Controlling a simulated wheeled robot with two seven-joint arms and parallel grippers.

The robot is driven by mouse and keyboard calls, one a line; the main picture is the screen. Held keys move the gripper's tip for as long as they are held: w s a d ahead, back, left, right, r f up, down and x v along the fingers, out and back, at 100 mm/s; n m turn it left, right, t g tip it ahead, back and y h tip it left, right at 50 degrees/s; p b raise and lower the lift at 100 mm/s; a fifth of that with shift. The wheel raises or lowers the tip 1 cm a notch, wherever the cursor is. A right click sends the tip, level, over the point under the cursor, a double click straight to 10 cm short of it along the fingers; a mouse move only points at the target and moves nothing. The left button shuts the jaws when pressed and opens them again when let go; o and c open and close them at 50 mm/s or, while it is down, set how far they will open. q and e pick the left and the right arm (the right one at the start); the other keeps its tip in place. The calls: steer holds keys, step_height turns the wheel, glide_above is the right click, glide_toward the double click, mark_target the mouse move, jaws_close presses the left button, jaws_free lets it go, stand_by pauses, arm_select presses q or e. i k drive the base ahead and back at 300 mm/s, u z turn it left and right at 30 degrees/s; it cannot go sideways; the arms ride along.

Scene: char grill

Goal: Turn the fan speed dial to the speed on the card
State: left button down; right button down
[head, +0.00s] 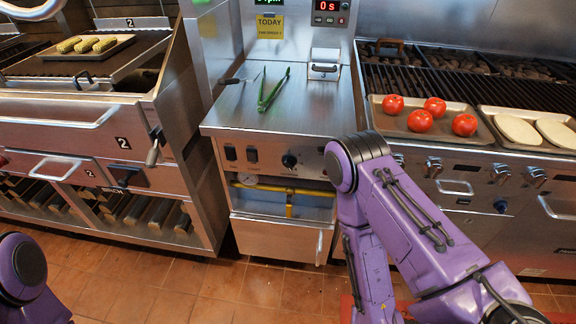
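A black dial (289,160) sits on the front panel of the middle steel unit, just left of my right arm. I cannot read its pointer or any marks around it. A yellow card (270,27) is on the upright panel at the back of that unit. Its top line reads TODAY; the smaller line below is too blurred to read for sure. My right arm stands in front of the unit's right side, its elbow near the panel; its gripper is out of the picture. Only a piece of my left arm shows at the bottom left, without its gripper.
Green tongs (273,89) lie on the middle counter (310,112). Two black switches (241,154) are left of the dial. Trays with tomatoes (419,121) and pale flat slabs (517,129) rest on the right grill. Corn (87,45) lies on the left one. Tiled floor (190,285) is open in front.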

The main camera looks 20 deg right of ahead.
mark_target(289, 161)
steer(key=u, duration=0.05)
steer(key=k, duration=0.7)
steer(key=z, duration=1)
steer(key=i, duration=0.5)
steer(key=z, duration=0.05)
